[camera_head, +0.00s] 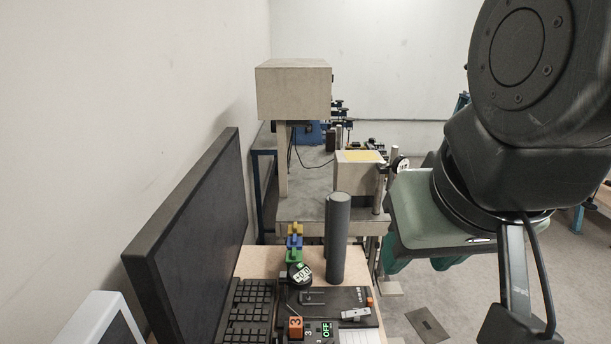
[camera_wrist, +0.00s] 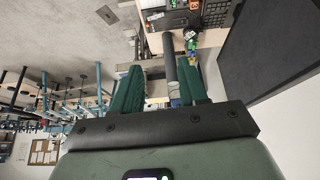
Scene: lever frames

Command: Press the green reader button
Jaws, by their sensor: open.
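A small lit green panel reading "OFF" (camera_head: 327,330) sits on the black device (camera_head: 345,298) at the near edge of the desk. I cannot tell for sure whether it is the green reader button. A green piece (camera_head: 294,257) also shows at the foot of a stack with blue and yellow parts. My gripper (camera_head: 422,264) hangs right of the desk, apart from the device. In the wrist view its two green fingers (camera_wrist: 160,76) are spread and empty. The dark cylinder (camera_wrist: 170,60) shows between them, farther off.
The dark upright cylinder (camera_head: 338,238) stands behind the device. A monitor (camera_head: 200,235) and keyboard (camera_head: 250,308) fill the left side. A round gauge (camera_head: 300,274) and an orange block marked 3 (camera_head: 296,327) are close by. A grey bench (camera_head: 305,205) stands behind.

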